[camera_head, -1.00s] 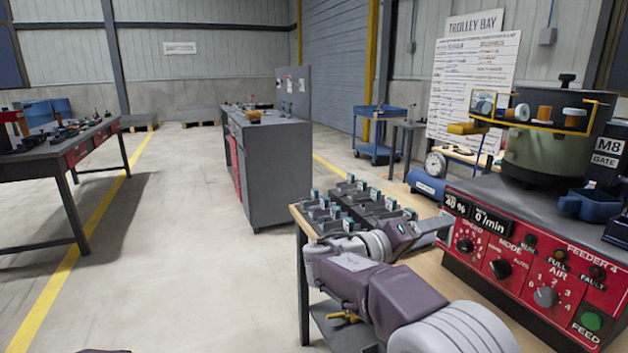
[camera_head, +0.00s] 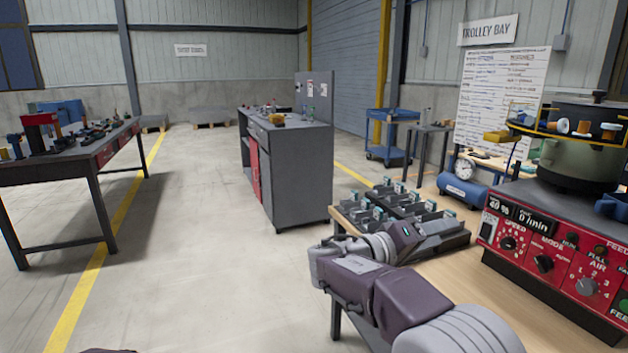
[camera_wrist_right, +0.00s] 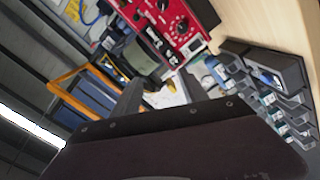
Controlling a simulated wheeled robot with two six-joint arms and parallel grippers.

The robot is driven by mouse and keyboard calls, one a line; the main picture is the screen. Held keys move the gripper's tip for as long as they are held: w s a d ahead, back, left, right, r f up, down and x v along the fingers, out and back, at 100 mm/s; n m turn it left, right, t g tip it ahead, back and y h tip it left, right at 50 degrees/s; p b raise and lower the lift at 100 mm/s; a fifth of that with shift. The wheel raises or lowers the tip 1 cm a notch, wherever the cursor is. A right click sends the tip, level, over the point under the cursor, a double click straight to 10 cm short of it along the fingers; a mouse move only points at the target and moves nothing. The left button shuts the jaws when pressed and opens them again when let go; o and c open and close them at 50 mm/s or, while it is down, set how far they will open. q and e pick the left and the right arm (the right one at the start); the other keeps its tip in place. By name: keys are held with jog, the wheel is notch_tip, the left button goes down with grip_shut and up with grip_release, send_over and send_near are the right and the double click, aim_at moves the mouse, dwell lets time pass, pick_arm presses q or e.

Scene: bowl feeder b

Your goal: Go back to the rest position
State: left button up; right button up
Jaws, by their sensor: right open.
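My right arm reaches in from the bottom right in the head view. Its gripper (camera_head: 440,232) is near the rack of small parts (camera_head: 458,243) on the wooden bench (camera_head: 475,275). The fingers are partly lost against the dark rack, so I cannot tell whether they touch it. In the right wrist view the gripper (camera_wrist_right: 160,92) is open, with nothing seen between the fingers. My left gripper is not in view.
The red feeder panel (camera_head: 545,262) with its bowl (camera_head: 580,160) stands at right. A grey cabinet (camera_head: 298,180) is in the middle, a dark workbench (camera_head: 65,168) at left. Open floor (camera_head: 190,260) lies between them, with yellow lines.

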jog(key=s+d+f+n+g+y, duration=0.15)
jog(key=s+f+y, duration=0.25)
jog(key=f, duration=0.6)
jog(key=s+d+f+n+g+y, duration=0.1)
jog(key=s+f+n+g+y, duration=0.25)
jog(key=f, duration=0.75)
jog(key=s+a+f+m+y, duration=0.4)
jog(key=s+a+f+y, duration=0.45)
jog(key=s+f, duration=0.35)
pick_arm(q)
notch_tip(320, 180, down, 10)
jog(key=b, duration=1)
pick_arm(e)
notch_tip(320, 180, down, 11)
jog(key=s, duration=0.3)
pick_arm(q)
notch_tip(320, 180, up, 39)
jog(key=p, duration=3.9)
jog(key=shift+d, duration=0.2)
pick_arm(e)
notch_tip(320, 180, up, 39)
jog(key=shift+w+a+g+y, duration=0.3)
jog(key=shift+g+y, duration=0.1)
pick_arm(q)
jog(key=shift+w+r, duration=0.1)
